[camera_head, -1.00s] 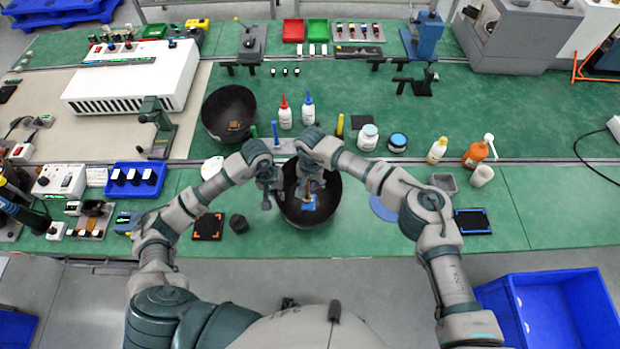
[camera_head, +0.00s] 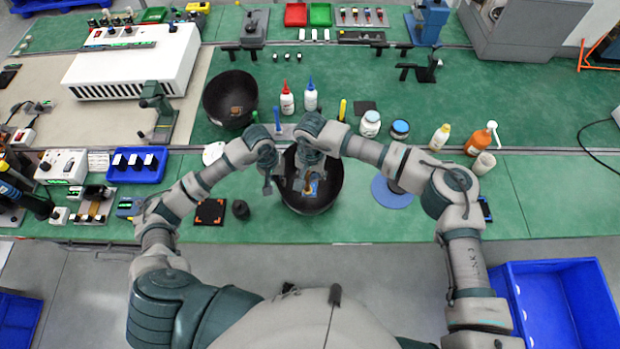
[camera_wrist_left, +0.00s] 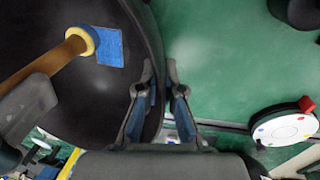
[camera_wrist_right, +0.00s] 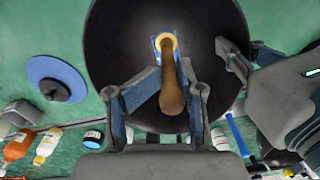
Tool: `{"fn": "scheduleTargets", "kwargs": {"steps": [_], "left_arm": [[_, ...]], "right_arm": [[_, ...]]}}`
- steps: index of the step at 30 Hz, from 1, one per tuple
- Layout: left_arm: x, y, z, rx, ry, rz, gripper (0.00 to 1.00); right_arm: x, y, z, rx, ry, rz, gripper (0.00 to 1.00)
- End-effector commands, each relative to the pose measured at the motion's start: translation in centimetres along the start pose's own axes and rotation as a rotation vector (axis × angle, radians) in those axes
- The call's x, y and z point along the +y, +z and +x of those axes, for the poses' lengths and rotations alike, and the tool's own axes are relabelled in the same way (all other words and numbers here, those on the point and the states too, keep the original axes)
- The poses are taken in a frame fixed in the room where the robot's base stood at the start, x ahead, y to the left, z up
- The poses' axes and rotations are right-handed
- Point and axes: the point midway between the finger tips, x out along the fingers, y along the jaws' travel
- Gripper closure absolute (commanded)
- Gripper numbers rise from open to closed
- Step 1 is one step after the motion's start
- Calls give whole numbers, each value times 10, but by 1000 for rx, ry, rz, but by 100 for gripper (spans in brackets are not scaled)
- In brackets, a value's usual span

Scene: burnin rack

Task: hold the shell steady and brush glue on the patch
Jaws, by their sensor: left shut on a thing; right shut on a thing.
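The shell is a black bowl (camera_head: 331,187) at the front edge of the green bench. A blue square patch (camera_wrist_left: 108,46) lies on its inner wall. My left gripper (camera_head: 268,187) is shut on the shell's rim, with one finger on each side of it in the left wrist view (camera_wrist_left: 158,88). My right gripper (camera_head: 308,180) is over the bowl, shut on the brush. The brush (camera_wrist_right: 171,88) has a wooden handle and a yellow collar, and its head end is at the patch. The bristles are hidden, so I cannot tell whether they touch it.
A second black bowl (camera_head: 229,98) holding a brown patch stands behind. Red-capped (camera_head: 287,100) and blue-capped (camera_head: 310,95) bottles, jars (camera_head: 370,124) and a blue disc (camera_head: 391,193) stand nearby. A blue bin (camera_head: 560,300) is at the front right.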

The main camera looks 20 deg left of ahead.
Motion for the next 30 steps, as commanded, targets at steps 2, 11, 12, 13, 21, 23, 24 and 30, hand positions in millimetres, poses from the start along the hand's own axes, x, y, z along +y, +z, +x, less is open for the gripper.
{"fn": "scheduleTargets", "kwargs": {"steps": [2,11,12,13,21,23,24,30], "left_arm": [[0,0,0,0,0,0,100],[0,0,0,-1,0,0,100],[0,0,0,-1,0,0,100],[0,0,0,-1,0,0,100],[0,0,0,0,0,0,100],[0,0,0,0,0,0,100],[0,0,0,0,0,0,100],[0,0,0,0,0,0,65]], "right_arm": [[0,0,-8,2,-1,0,100],[0,0,-28,1,-1,0,100],[0,0,-29,1,-1,0,100],[0,0,-29,1,-1,0,100],[0,0,-29,1,-1,0,100],[0,0,-29,1,-1,0,100],[0,0,-29,1,-1,0,100],[0,0,-29,1,0,0,100]]}}
